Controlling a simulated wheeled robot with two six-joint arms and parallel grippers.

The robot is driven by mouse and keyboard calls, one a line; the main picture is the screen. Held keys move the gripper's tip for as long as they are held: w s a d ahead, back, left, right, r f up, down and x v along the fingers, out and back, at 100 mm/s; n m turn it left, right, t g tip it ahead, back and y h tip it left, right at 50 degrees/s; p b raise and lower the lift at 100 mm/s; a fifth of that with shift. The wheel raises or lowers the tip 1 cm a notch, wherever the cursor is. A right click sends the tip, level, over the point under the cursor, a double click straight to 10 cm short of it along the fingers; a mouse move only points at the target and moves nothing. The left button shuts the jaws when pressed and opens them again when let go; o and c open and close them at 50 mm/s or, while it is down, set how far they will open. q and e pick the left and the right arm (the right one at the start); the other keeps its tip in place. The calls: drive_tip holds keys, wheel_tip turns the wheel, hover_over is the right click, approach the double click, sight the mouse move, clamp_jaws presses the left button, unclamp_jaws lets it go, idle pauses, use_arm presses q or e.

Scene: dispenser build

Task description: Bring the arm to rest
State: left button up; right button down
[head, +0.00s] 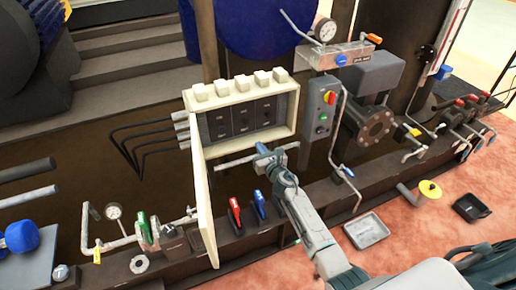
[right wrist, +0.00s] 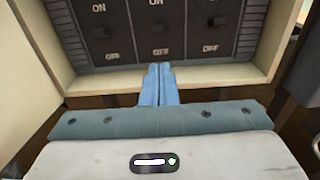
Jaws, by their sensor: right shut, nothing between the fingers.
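My right gripper (head: 262,149) reaches up from the lower right in the head view, in front of the lower edge of a cream breaker box (head: 296,116). Its blue fingers are shut with nothing between them. In the right wrist view the shut fingertips (right wrist: 160,68) point at the box's bottom ledge, below a dark panel (right wrist: 130,36) with several switches marked ON and OFF. I cannot tell whether the fingertips touch the ledge. The box door (head: 202,190) hangs open at the left. My left gripper is not in view.
A grey control post (head: 320,115) stands close right of the box. Red (head: 235,212) and blue (head: 258,205) handles stand below it. A pressure gauge (head: 325,30) and a flanged pump (head: 372,125) are further right. A grey tray (head: 366,231) lies on the reddish floor.

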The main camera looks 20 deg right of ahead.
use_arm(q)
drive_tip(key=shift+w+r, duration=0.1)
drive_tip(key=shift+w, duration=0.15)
